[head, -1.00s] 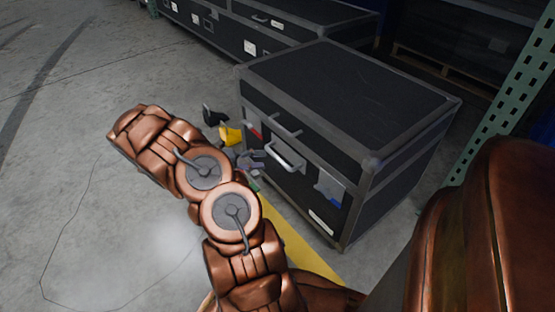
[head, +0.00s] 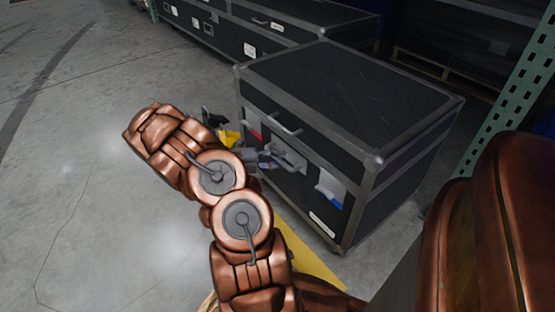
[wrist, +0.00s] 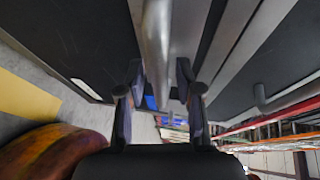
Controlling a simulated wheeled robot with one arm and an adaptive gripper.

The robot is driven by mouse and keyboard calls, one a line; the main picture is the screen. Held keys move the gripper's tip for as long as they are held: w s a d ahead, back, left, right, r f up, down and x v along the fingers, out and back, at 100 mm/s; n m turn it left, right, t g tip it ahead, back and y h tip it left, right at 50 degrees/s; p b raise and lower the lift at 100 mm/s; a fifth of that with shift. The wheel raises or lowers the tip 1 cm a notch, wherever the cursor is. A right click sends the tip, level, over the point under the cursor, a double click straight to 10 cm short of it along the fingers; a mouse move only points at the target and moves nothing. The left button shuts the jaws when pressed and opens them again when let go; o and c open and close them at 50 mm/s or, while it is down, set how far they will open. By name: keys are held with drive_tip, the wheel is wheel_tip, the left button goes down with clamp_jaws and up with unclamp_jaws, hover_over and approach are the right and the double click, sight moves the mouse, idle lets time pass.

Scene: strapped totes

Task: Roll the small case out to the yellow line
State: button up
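The small case (head: 340,90) is a black box with grey metal edges, standing upright on the floor. A silver bar handle (head: 290,155) is on its front face and also shows in the wrist view (wrist: 157,40). My gripper (head: 264,160) is at this handle, partly hidden behind my arm. In the wrist view my gripper (wrist: 160,72) has its fingers apart, with the bar between their tips; I see no firm closure on it. The yellow line (head: 308,256) runs along the floor before the case, partly covered by my arm.
Longer black cases (head: 245,30) stand behind to the left. A green perforated rack post (head: 510,100) rises close to the case's right. A second handle (head: 285,125) is above the first. The grey floor (head: 80,190) at left is clear.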

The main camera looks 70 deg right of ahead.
clamp_jaws()
drive_tip(key=shift+a+r, duration=0.1)
idle(0.4)
